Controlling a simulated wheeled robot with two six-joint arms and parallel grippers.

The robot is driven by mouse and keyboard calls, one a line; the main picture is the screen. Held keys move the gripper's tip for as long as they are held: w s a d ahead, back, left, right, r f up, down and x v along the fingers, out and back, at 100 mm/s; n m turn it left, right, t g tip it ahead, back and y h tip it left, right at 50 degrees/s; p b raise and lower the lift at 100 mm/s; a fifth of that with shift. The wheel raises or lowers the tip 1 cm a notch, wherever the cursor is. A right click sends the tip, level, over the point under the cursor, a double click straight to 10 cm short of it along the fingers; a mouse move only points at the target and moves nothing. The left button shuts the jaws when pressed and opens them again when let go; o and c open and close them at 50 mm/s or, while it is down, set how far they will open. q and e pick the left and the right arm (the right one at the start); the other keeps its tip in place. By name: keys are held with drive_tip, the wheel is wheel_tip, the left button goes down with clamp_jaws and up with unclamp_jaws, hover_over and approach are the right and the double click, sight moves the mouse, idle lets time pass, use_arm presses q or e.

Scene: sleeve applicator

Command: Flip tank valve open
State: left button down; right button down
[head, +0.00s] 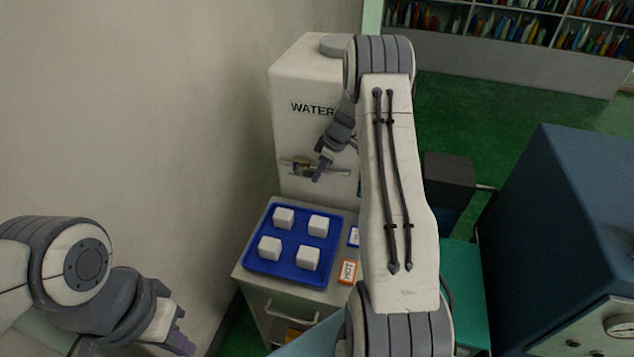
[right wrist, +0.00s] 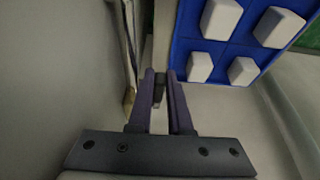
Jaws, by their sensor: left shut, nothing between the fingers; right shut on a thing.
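The white tank (head: 306,88) marked "WATER" stands at the back against the wall. Its valve (head: 301,167), with a brass-coloured body, is on the lower front. My right gripper (head: 319,171) is at the valve, its purple fingers just right of the brass part. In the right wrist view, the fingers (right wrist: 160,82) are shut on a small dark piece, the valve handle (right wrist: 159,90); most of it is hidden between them. How far the handle is turned cannot be told. My left gripper (head: 181,343) is shut and empty at the lower left, far from the tank.
A blue tray (head: 292,245) with several white cubes sits on a cabinet (head: 257,284) below the valve. An orange "HOT" card (head: 347,272) and a blue-edged card (head: 354,237) lie beside it. A large dark blue machine (head: 575,220) stands at the right. The wall is close on the left.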

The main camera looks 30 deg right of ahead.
drive_tip(key=shift+s+d+f+t+y+b, duration=0.15)
drive_tip(key=shift+f+t+y+b, duration=0.45)
drive_tip(key=shift+b, duration=2.25)
drive_tip(key=shift+r, duration=0.1)
drive_tip(key=c, duration=0.8)
unclamp_jaws()
drive_tip(key=shift+c, duration=0.2)
drive_tip(key=shift+r, duration=0.1)
